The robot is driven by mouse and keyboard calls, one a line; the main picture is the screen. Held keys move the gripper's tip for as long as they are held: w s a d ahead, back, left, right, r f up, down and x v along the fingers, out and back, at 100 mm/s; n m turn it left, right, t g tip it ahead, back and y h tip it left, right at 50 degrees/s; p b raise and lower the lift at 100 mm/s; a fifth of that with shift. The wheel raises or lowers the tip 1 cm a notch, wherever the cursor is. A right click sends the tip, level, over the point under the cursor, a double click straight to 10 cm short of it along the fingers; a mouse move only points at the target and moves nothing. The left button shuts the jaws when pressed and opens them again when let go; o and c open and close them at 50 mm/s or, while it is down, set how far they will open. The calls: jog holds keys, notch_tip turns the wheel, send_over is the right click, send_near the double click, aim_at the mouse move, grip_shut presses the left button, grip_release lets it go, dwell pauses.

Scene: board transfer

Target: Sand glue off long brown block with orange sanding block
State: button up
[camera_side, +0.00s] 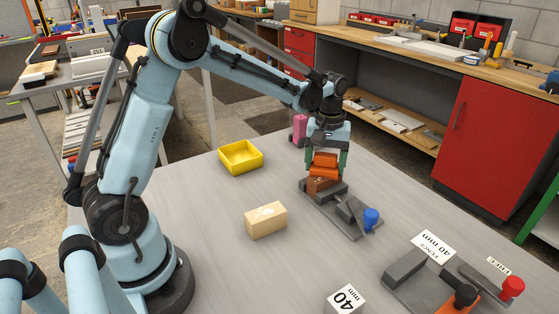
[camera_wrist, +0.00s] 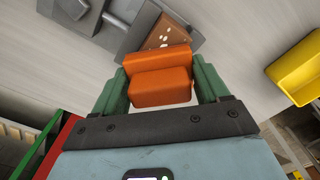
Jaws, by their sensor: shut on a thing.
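The orange sanding block (camera_side: 325,163) is held between the green fingers of my gripper (camera_side: 327,160). It also shows between the fingers in the wrist view (camera_wrist: 161,82). The brown block (camera_side: 318,185) sits in the grey clamp fixture (camera_side: 346,208), just below the sanding block. In the wrist view the brown block (camera_wrist: 172,34) carries several pale glue spots on its visible face. The sanding block hides part of the brown block, and I cannot tell whether the two touch.
A yellow tray (camera_side: 240,158) and a light wooden block (camera_side: 266,220) stand on the table to the left. A pink object (camera_side: 299,130) is behind my gripper. A second fixture (camera_side: 440,280) with a red knob is at front right.

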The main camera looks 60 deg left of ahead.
jog(key=d, duration=0.2)
jog(key=shift+d, duration=0.3)
jog(key=shift+s+d, duration=0.2)
jog(key=shift+s+a, duration=0.15)
jog(key=shift+a, duration=1.9)
jog(key=d, duration=0.4)
notch_tip(320, 180, up, 8)
